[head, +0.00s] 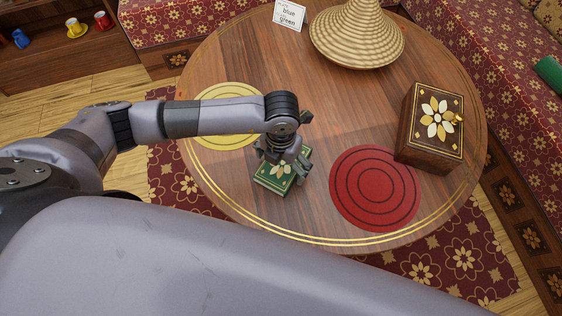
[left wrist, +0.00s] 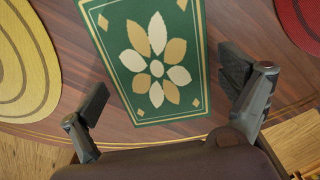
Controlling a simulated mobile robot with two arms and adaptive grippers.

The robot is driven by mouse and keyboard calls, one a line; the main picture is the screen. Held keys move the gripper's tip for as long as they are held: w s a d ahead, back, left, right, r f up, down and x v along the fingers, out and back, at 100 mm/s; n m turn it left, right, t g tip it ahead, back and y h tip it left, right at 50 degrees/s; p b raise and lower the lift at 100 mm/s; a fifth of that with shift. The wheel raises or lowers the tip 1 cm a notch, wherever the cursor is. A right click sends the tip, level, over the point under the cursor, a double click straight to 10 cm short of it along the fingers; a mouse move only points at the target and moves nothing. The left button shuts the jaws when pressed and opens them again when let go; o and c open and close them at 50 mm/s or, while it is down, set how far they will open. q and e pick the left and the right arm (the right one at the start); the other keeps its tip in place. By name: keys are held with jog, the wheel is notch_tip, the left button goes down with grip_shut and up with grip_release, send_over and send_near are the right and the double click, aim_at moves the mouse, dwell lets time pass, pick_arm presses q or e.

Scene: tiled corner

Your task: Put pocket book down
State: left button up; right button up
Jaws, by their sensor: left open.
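The pocket book (head: 272,180) is green with a cream and tan flower pattern and gold trim. It lies flat on the round wooden table (head: 335,120), between the yellow mat and the red mat, near the front edge. In the left wrist view the book (left wrist: 155,65) shows from above between the fingers. My left gripper (head: 283,160) is over the book, pointing down, with part of the cover hidden beneath it. In the left wrist view my left gripper (left wrist: 168,100) has its fingers spread apart, one on either side of the book. My right gripper is not in view.
The yellow round mat (head: 222,137) is left of the book, partly behind my arm. The red round mat (head: 375,189) is to its right. A wooden box (head: 415,145) stands at the right, with a woven cone lid (head: 357,45) and a card (head: 289,16) at the back.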

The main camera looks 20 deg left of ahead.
aim_at(281, 166)
pick_arm(q)
jog(key=shift+r, duration=0.1)
jog(key=shift+r, duration=0.25)
notch_tip(281, 166, up, 12)
jog(key=shift+f, duration=0.15)
dwell(0.3)
dwell(0.3)
jog(key=shift+s+f, duration=0.1)
